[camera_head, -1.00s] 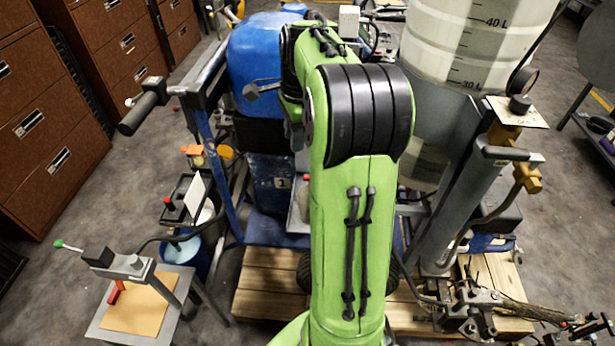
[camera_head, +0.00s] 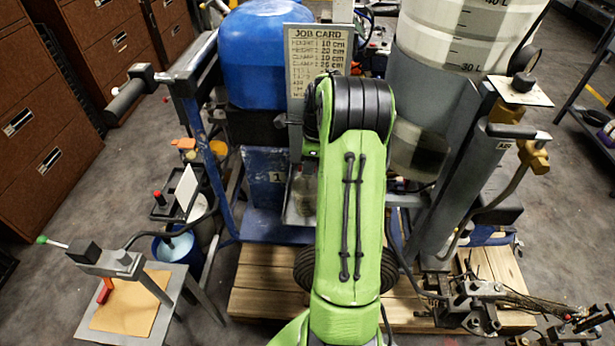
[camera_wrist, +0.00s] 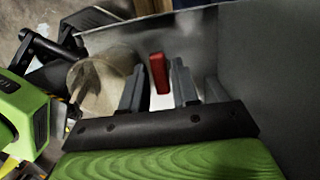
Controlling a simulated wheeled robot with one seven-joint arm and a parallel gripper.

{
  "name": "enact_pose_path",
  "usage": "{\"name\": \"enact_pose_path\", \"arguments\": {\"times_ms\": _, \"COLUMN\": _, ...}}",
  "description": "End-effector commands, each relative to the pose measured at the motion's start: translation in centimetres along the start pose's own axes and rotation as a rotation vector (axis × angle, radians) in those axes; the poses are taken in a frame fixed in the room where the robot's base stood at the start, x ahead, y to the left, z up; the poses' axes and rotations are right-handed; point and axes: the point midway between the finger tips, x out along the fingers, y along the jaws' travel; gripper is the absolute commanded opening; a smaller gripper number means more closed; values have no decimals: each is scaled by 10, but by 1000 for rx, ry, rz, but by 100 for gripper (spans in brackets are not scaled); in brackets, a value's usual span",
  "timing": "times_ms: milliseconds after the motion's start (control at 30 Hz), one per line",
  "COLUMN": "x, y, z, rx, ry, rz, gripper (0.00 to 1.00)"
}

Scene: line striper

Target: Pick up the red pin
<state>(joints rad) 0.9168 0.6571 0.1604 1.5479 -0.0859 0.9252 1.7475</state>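The red pin (camera_wrist: 159,73) shows in the wrist view as a short upright red bar against a pale grey surface. My gripper (camera_wrist: 158,84) has its two grey fingers spread, one on each side of the pin in the picture. There are gaps between the pin and both fingers, and it is not clamped. I cannot tell how far beyond the fingertips the pin lies. In the head view my green arm reaches towards the middle of the machine, and I cannot make out the pin or the fingers there.
A pale round jar (camera_wrist: 104,82) stands just left of the fingers, and a grey wall (camera_wrist: 270,70) rises close on the right. The head view shows a job card (camera_head: 318,60), a blue drum (camera_head: 258,50), a tall tank (camera_head: 445,45) and a small clamp stand (camera_head: 130,315).

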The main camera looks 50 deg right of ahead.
Motion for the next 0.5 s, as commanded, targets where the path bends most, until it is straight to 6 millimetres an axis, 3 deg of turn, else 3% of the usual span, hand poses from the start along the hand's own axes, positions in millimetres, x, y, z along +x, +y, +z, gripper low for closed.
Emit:
{"name": "enact_pose_path", "arguments": {"times_ms": 100, "x": 14, "y": 0, "z": 0, "rx": -1, "ry": 1, "rz": 0, "gripper": 30}}
{"name": "enact_pose_path", "arguments": {"times_ms": 300, "x": 13, "y": 0, "z": 0, "rx": 0, "ry": 1, "rz": -1, "gripper": 30}}
{"name": "enact_pose_path", "arguments": {"times_ms": 500, "x": 13, "y": 0, "z": 0, "rx": 0, "ry": 1, "rz": -1, "gripper": 0}}
